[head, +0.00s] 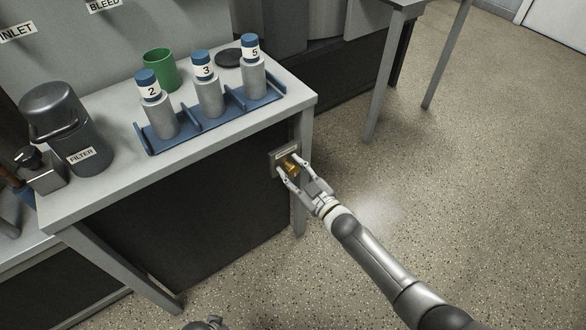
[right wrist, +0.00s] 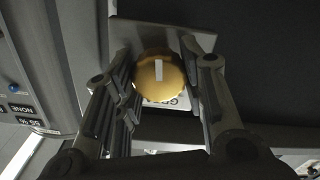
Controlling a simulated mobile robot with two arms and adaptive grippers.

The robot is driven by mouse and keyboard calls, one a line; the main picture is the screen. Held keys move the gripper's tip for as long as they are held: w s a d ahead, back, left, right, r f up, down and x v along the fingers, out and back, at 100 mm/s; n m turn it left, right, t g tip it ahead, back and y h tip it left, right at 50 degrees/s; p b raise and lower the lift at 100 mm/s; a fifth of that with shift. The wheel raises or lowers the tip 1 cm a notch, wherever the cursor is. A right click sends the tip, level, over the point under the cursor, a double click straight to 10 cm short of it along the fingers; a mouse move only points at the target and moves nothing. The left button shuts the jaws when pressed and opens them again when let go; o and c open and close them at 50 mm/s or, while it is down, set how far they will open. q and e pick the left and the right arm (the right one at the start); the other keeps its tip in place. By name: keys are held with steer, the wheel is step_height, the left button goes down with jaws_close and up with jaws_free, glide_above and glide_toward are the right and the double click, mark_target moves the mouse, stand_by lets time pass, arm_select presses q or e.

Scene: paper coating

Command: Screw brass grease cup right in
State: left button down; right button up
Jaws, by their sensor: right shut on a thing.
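The brass grease cup (head: 290,166) sits at a small grey plate (head: 280,152) on the front side of the bench, near its right leg. My right gripper (head: 288,170) is shut on the cup, one finger on either side. In the right wrist view the cup (right wrist: 158,76) is a round gold cap with a white mark, between the fingers (right wrist: 160,90). A partly covered white label (right wrist: 180,103) shows beside it. The cup's thread is hidden.
The bench top (head: 215,150) holds a blue rack (head: 190,135) with several numbered bottles, a green cup (head: 160,69) and a grey filter canister (head: 68,128). A table leg (head: 385,85) stands at the back right. The floor (head: 480,150) at right is clear.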

arm_select(q)
steer(key=shift+s+f, duration=0.25)
steer(key=shift+f, duration=0.05)
arm_select(e)
steer(key=shift+f+m, duration=0.1)
steer(key=shift+m, duration=0.7)
arm_select(q)
steer(key=shift+s+a+f, duration=0.1)
steer(key=shift+f, duration=0.05)
arm_select(e)
steer(key=o, duration=1)
steer(key=shift+s+d, duration=0.5)
steer(key=shift+s, duration=0.05)
steer(key=v, duration=1)
steer(key=shift+s+d, duration=0.15)
steer(key=shift+s, duration=0.15)
